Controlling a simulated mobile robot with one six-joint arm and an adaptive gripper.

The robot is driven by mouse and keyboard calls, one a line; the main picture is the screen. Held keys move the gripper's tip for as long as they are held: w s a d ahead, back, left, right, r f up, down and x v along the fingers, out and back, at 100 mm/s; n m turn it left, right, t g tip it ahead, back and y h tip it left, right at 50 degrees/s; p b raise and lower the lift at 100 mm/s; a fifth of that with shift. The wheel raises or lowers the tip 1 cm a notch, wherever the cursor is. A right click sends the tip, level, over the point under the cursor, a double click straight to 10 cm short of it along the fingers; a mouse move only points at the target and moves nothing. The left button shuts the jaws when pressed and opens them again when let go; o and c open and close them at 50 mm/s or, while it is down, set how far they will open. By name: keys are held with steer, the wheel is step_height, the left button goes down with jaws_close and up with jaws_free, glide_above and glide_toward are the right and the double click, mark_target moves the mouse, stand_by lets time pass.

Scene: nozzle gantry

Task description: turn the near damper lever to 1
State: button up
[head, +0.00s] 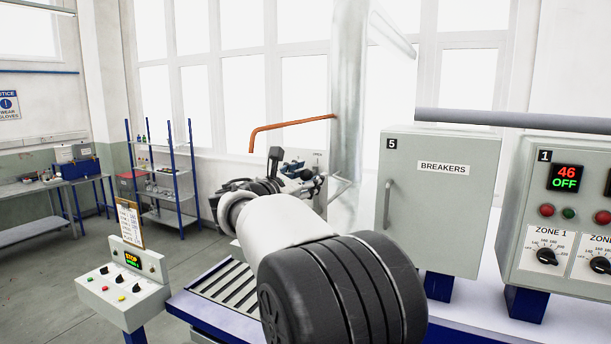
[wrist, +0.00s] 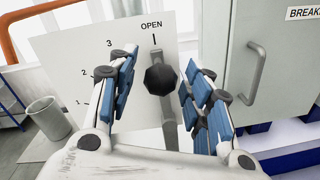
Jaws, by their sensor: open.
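The damper lever has a black faceted knob (wrist: 161,78) on a pale arm that runs down below it in the wrist view. The knob stands just under the tick marked OPEN on the white scale plate (wrist: 75,60). Marks 3, 2 and 1 run down the plate's left side. My gripper (wrist: 160,85) is open, its blue-padded fingers on the left and right of the knob, with a gap on each side. In the head view my gripper (head: 298,170) is small at the end of my arm, which hides most of the lever and plate.
The grey BREAKERS cabinet (head: 440,215) with its bar handle stands right of the plate. An orange pipe (head: 290,122) runs behind on the left. A control panel (head: 565,210) is at far right, a button console (head: 125,285) at lower left.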

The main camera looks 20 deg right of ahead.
steer(key=shift+c, duration=0.6)
jaws_close()
